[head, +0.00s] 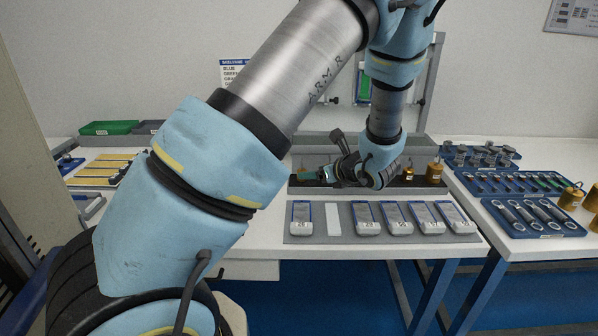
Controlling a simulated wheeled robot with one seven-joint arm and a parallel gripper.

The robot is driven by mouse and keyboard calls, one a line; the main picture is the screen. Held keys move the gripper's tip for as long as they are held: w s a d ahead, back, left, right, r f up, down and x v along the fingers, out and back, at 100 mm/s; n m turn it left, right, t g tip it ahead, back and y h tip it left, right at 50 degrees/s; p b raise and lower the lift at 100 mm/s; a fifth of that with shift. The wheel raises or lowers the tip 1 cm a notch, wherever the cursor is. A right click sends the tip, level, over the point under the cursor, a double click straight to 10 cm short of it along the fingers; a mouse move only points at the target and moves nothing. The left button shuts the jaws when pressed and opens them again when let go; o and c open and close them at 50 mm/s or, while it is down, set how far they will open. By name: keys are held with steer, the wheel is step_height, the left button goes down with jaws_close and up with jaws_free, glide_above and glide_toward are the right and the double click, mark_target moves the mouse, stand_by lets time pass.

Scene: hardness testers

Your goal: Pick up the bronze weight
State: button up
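Several bronze-coloured weights show in the head view. A larger one (434,173) stands upright at the right end of the dark rack (300,181) on the middle table, with a smaller one (408,172) just left of it. Another weight with a ring on top (570,196) stands on the right table, and more are cut off by the right picture edge. I cannot tell which one the task means. My gripper (322,174) is over the rack's left part, left of the rack's weights and apart from them. Its fingers are small and dark, so their opening is unclear.
A grey mat (296,238) with several grey-white testers (368,218) lies at the middle table's front. Blue trays of tools (520,215) fill much of the right table. A green bin (108,128) stands at the left. My arm hides part of the middle table.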

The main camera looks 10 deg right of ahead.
mark_target(302, 170)
steer(key=x, duration=0.3)
steer(key=shift+w+a+f+p, duration=0.1)
steer(key=shift+w+a+p, duration=0.05)
steer(key=shift+w+p, duration=0.2)
steer(key=x, duration=0.1)
steer(key=p+x, duration=0.2)
steer(key=x, duration=0.1)
steer(key=shift+w+d, duration=0.2)
steer(key=shift+d, duration=0.05)
steer(key=shift+w+a+f, duration=0.1)
steer(key=shift+w+f, duration=0.15)
steer(key=shift+w, duration=0.05)
jaws_close()
